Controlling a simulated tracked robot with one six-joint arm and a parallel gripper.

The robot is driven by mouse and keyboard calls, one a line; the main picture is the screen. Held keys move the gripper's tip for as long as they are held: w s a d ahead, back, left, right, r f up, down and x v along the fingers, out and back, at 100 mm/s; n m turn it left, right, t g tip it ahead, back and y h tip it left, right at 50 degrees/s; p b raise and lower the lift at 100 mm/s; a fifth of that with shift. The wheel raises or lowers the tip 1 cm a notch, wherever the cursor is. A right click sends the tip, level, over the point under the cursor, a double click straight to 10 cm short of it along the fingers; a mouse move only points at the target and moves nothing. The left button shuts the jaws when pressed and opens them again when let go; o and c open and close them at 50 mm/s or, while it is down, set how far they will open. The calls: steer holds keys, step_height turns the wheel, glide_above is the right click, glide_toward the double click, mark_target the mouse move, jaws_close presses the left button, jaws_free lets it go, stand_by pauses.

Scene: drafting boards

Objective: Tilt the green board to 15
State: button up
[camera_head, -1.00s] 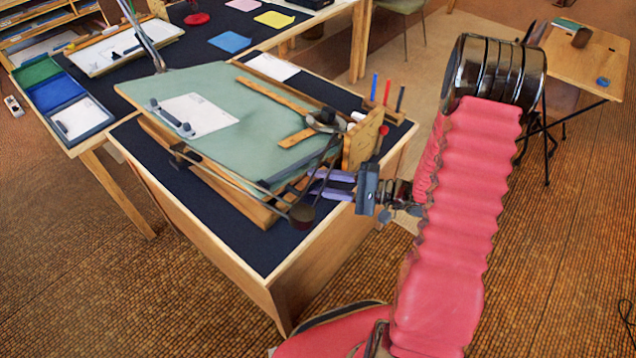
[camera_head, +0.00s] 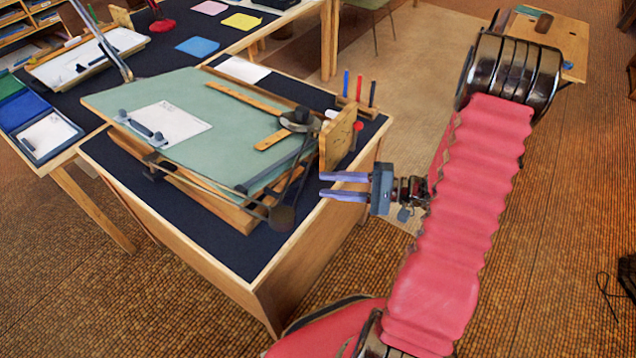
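The green board (camera_head: 235,118) lies tilted on a wooden frame on the desk, left of my gripper. A wooden plate with small marks (camera_head: 338,141) stands upright at its right side. A dark rod with a round dark knob (camera_head: 281,217) sits at the board's near right corner. My gripper (camera_head: 321,185) is open and empty, its two bluish fingers pointing left. It is apart from the knob, just below and in front of the marked plate in the picture. The board's angle reading is too small to make out.
A paper sheet (camera_head: 172,123), a clip bar and a wooden ruler (camera_head: 250,108) lie on the board. Pens (camera_head: 359,87) stand behind the plate. The dark desk top (camera_head: 190,205) is bare in front. Open floor (camera_head: 520,260) lies to the right.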

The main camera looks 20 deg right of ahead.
steer(key=shift+v, duration=2.55)
steer(key=shift+f, duration=0.1)
